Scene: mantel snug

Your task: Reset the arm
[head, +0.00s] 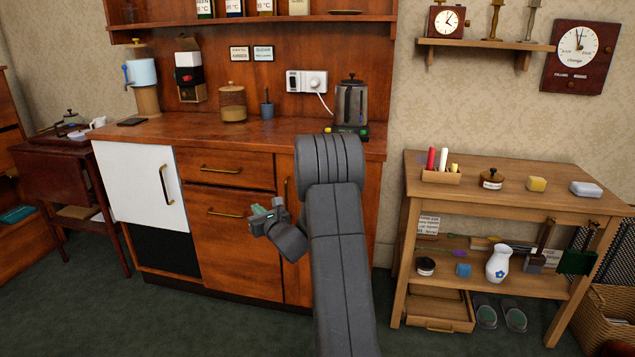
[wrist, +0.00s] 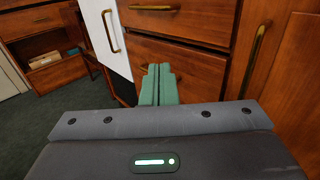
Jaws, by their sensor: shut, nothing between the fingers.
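My arm (head: 335,220) rises from the bottom of the head view and bends over at its top in front of the wooden cabinet. My gripper (head: 266,212) hangs left of the arm, in front of the lower cabinet door, and points left. In the wrist view my gripper's green fingers (wrist: 158,84) are pressed together with nothing between them. The fingers appear clear of the cabinet front. The arm hides part of the right cabinet door.
A wooden cabinet (head: 225,200) with a white door (head: 140,185) stands behind my gripper; a kettle (head: 351,103) is on its counter. A side table (head: 410,235) with small items and a white jug (head: 498,262) stands right. Dark green carpet (head: 190,325) is clear at front left.

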